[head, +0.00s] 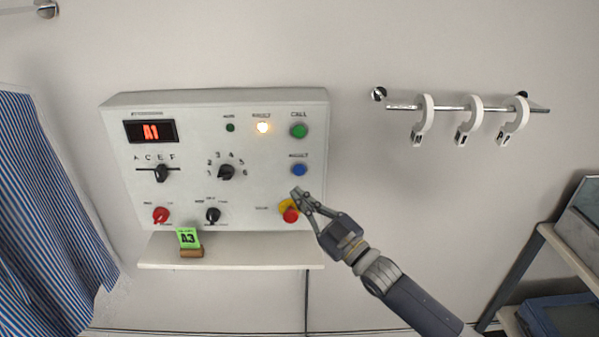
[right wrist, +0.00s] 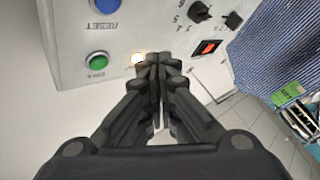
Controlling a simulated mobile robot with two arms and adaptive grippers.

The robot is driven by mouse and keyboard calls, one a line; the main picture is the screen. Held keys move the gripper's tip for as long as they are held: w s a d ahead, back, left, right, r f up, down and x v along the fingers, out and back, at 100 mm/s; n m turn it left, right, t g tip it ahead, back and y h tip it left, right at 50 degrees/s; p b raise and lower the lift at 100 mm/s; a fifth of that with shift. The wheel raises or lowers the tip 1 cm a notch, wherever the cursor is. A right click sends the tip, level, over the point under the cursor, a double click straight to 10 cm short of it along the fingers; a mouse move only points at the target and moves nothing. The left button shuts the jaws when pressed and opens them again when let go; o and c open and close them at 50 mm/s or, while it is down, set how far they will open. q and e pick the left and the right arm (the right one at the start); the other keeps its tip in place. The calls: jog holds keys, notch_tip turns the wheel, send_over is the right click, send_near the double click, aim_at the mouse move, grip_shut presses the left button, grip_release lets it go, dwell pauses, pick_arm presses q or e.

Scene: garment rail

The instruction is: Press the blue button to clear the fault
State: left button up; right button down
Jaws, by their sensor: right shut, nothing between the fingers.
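The blue button (head: 299,170) is on the right side of a white control panel (head: 255,200), below a green button (head: 299,131). It also shows in the right wrist view (right wrist: 107,4), cut by the top edge, with a RESET label beside it. A lit lamp (head: 263,127) glows at the panel's top. My right gripper (head: 297,193) is shut and empty. In the head view its tips appear just below the blue button, over the red stop button's upper edge; I cannot tell the gap to the panel. My left gripper is not in view.
A red mushroom button (head: 290,215) on yellow lies by the gripper. Dark knobs (head: 226,172) and a red knob (head: 160,214) are further left. A shelf (head: 230,251) below holds a green A3 card (head: 188,238). A rail (head: 452,108) with white hooks is at right.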

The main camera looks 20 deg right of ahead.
aim_at(299, 170)
jog(key=w+d+b, duration=0.2)
jog(key=w+b, duration=0.3)
jog(key=w, duration=0.3)
jog(key=shift+w+d, duration=0.15)
jog(key=shift+d, duration=0.05)
jog(key=shift+w+d, duration=0.1)
jog(key=shift+w, duration=0.05)
dwell(1.2)
jog(key=shift+w, duration=0.25)
jog(key=shift+w+d+b, duration=0.2)
jog(key=shift+w+b, duration=0.2)
jog(key=shift+b, duration=0.15)
dwell(0.6)
jog(key=shift+s, duration=0.1)
jog(key=shift+s+a+p, duration=0.25)
jog(key=shift+s+p, duration=0.25)
jog(key=shift+s, duration=0.25)
